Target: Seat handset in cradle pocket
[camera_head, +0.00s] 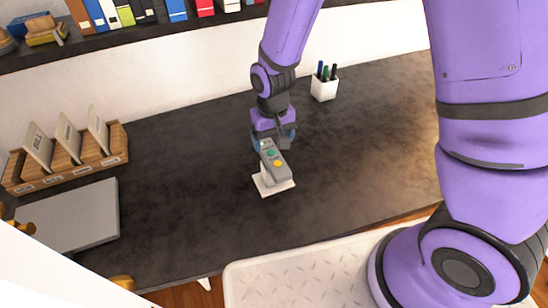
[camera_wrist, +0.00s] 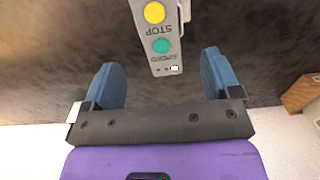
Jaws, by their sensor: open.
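The handset (camera_head: 275,163) is a grey block with a green and a yellow button. In the wrist view the handset (camera_wrist: 158,30) shows its STOP and SPEED lettering upside down. A white cradle (camera_head: 265,187) with a flat base stands on the dark desk under the handset's near end; its pocket is hidden. I cannot tell how deep the handset sits in it. My gripper (camera_head: 274,138) is at the handset's far end. In the wrist view my gripper (camera_wrist: 163,62) has its blue fingers apart, with the handset's end between their tips and a gap on both sides.
A white pen cup (camera_head: 324,88) stands behind to the right. A wooden letter rack (camera_head: 68,160) and a grey flat panel (camera_head: 72,216) are at the left. Books (camera_head: 150,12) line a shelf at the back. The desk (camera_head: 180,150) around the cradle is clear.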

